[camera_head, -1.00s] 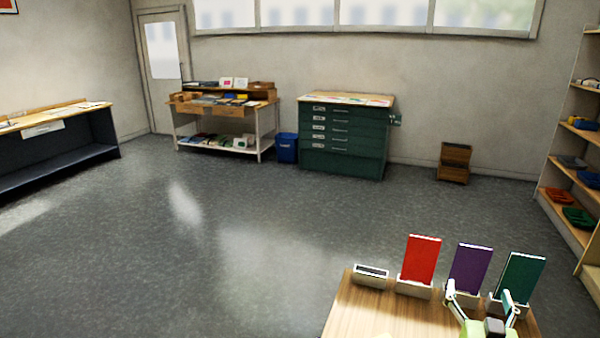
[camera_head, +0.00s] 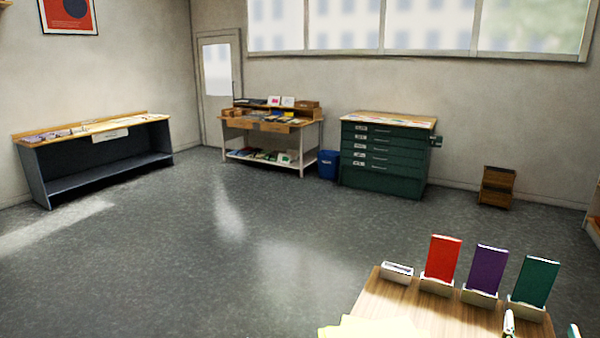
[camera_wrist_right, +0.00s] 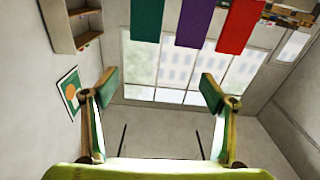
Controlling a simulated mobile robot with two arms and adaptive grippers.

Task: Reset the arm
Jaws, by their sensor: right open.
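My right gripper (camera_head: 541,330) shows only by its fingertips at the bottom right edge of the head view. In the right wrist view (camera_wrist_right: 160,90) its two fingers stand wide apart with nothing between them. The wrist picture looks upside down. A red panel (camera_head: 443,259), a purple panel (camera_head: 487,269) and a green panel (camera_head: 535,281) stand upright in small white holders on the wooden table (camera_head: 390,303), beyond the gripper and apart from it. My left gripper is not in view.
Pale yellow sheets (camera_head: 375,328) lie at the table's near edge. A green drawer cabinet (camera_head: 385,165), a blue bin (camera_head: 328,164) and a dark bench (camera_head: 100,165) line the walls. The grey floor between is clear.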

